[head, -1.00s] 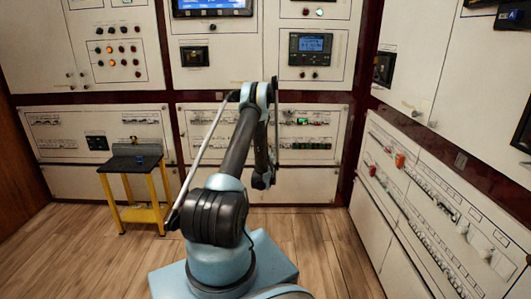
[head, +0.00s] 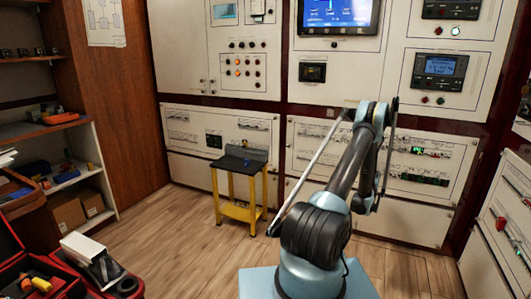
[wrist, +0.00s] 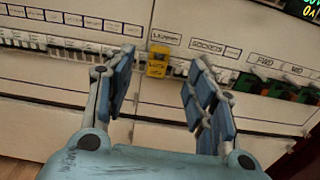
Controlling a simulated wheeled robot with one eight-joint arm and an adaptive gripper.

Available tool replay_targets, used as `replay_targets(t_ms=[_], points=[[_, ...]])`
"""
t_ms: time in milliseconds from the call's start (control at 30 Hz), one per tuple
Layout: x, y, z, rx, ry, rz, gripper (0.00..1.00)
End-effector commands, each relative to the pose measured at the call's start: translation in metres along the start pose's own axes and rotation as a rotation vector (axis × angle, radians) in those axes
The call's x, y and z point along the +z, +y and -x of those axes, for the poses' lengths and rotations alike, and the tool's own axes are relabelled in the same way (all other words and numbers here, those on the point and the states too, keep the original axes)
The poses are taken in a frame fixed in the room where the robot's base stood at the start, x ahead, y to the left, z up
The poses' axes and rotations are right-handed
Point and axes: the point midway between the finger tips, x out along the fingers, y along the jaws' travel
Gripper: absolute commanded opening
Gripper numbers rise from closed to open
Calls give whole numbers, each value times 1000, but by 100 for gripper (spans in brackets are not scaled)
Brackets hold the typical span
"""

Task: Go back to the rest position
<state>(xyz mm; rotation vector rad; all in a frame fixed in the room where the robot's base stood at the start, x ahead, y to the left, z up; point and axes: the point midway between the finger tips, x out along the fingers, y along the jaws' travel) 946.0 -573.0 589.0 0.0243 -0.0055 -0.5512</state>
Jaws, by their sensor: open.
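My gripper (wrist: 160,95) shows in the wrist view with its two blue-padded fingers spread apart and nothing between them. It faces a pale breaker panel (wrist: 70,95). A yellow breaker (wrist: 157,62) sits in the panel beyond the gap between the fingers, apart from them. A row of white breakers (wrist: 45,42) lies to the left, and green and black breakers (wrist: 268,86) lie to the right. In the head view my arm is folded upward in front of the breaker panel (head: 425,165); the gripper itself is hidden behind the arm.
A yellow stand with a dark top (head: 240,160) stands against the cabinets. Shelves (head: 90,170) and an open red toolbox (head: 40,275) are at the left. Another panel (head: 500,225) is at the right edge. The wooden floor (head: 175,235) between is clear.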

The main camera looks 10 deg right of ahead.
Motion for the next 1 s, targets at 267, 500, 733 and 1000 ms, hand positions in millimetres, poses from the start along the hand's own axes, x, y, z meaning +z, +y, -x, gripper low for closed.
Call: replay_targets(t_ms=[267,500,733,1000], points=[[78,25,-1,-56,-13,-222,51],[146,48,11,-117,-13,-451,51],[200,74,34,-180,-9,-677,51],[249,102,76,-262,18,-934,51]])
